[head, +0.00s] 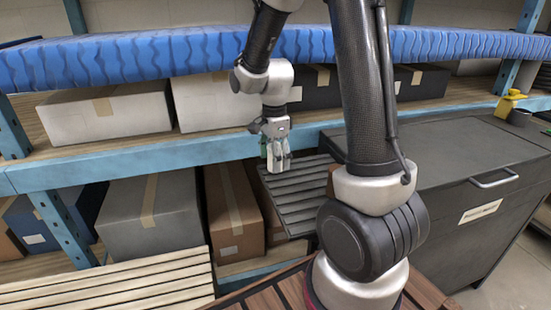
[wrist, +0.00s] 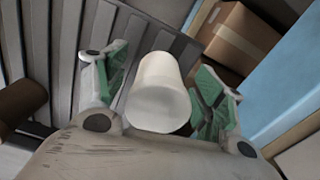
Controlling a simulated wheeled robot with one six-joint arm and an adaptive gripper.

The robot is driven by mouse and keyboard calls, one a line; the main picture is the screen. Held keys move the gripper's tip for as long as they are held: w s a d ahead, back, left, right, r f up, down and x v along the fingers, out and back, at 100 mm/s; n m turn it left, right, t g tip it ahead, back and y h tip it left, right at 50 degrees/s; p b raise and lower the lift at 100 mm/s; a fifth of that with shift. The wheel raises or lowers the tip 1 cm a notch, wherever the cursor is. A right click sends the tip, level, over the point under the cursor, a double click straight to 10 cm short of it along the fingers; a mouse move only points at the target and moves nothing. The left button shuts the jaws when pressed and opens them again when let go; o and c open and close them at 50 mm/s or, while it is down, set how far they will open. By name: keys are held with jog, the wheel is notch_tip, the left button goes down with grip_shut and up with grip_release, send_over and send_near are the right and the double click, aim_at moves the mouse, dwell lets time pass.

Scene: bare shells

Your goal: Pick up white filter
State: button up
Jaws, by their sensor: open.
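The white filter (wrist: 159,92) is a plain white, cup-like cylinder. In the wrist view it stands out in the middle, between the two green-padded fingers of my gripper (head: 277,160). The fingers are spread, with one on each side of the filter, and a gap shows at least on the left. The grey slatted surface (head: 300,208) lies below my gripper in the head view and behind the filter in the wrist view. In the head view the fingers hide most or all of the filter.
Cardboard boxes (head: 235,212) fill the shelf's lower level at left. The blue shelf beam (head: 150,160) runs close behind my gripper. A brown rounded object (wrist: 22,100) lies at left in the wrist view. A dark cabinet (head: 450,150) stands right, with a yellow item (head: 511,103) on it.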

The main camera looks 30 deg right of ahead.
jog(key=shift+f, duration=0.15)
jog(key=shift+c, duration=0.4)
jog(key=c, duration=1)
jog(key=shift+c, duration=0.2)
notch_tip(320, 180, up, 18)
